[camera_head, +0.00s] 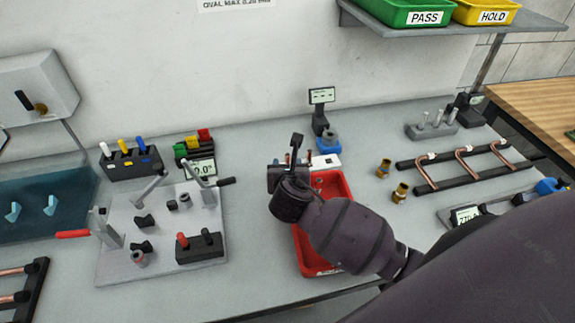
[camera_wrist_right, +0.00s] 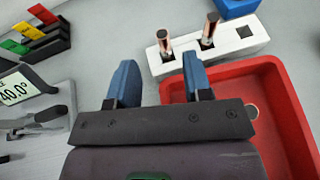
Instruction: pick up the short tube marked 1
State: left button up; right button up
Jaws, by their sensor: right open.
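Two short copper tubes stand upright in a white block, the left tube (camera_wrist_right: 165,44) and the right tube (camera_wrist_right: 209,30). I cannot read a mark 1 on either. The white block (camera_wrist_right: 243,32) lies at the far end of a red tray; in the head view the block (camera_head: 328,160) shows just right of my right gripper (camera_head: 288,158), which hides part of it. In the wrist view my right gripper (camera_wrist_right: 160,76) is open with nothing between its blue fingers, short of the block. My left gripper is not in view.
The red tray (camera_head: 340,188) lies below my right arm. A bending fixture (camera_head: 160,230) with levers stands left, a rack of bent copper tubes (camera_head: 470,165) right. Two brass fittings (camera_head: 399,192) and a blue-based gauge (camera_head: 328,138) stand nearby.

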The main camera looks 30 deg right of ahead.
aim_at(288, 157)
jog(key=shift+x, duration=3)
jog(key=shift+d, duration=0.1)
jog(key=shift+c, duration=0.3)
grip_shut()
